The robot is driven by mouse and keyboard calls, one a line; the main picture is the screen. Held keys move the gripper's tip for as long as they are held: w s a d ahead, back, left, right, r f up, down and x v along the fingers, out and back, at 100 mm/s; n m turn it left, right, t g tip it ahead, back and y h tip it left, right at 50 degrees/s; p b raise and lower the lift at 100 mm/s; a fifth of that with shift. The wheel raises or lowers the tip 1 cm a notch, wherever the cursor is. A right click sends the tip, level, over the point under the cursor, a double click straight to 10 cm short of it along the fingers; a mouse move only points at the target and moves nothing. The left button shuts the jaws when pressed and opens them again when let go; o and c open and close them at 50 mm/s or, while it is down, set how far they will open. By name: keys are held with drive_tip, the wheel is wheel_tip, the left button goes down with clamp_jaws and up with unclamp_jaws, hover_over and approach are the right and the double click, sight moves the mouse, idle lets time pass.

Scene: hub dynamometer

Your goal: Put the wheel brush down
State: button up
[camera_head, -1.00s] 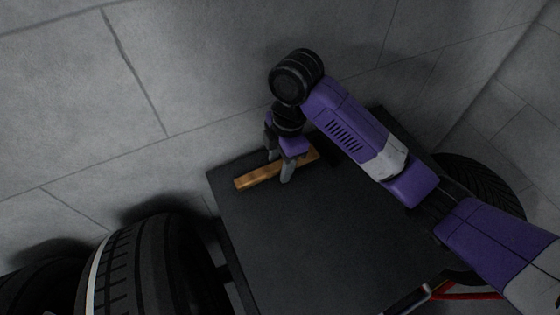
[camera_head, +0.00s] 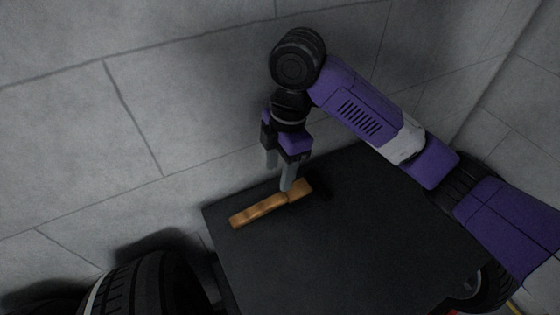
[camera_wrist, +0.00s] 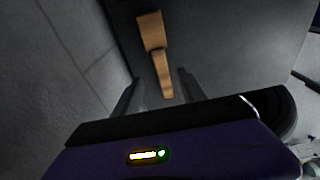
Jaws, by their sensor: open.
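The wheel brush (camera_head: 262,208) has a brown wooden handle and a dark head at its right end. It lies on the black tabletop near the far left edge. My gripper (camera_head: 279,178) is open, its fingers pointing down just above and behind the brush, apart from it as far as I can tell. In the wrist view the brush (camera_wrist: 153,40) shows beyond the space between the two open fingers (camera_wrist: 158,85), with nothing held. The brush's dark bristle end is hard to make out against the black top.
The black table (camera_head: 340,255) is otherwise bare. A large tyre (camera_head: 150,285) stands at the lower left, and another tyre (camera_head: 492,290) shows past the right side. A grey wall or floor of large slabs (camera_head: 120,120) lies beyond the table.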

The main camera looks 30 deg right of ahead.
drive_tip(key=shift+d+r, duration=0.1)
drive_tip(key=shift+r, duration=0.7)
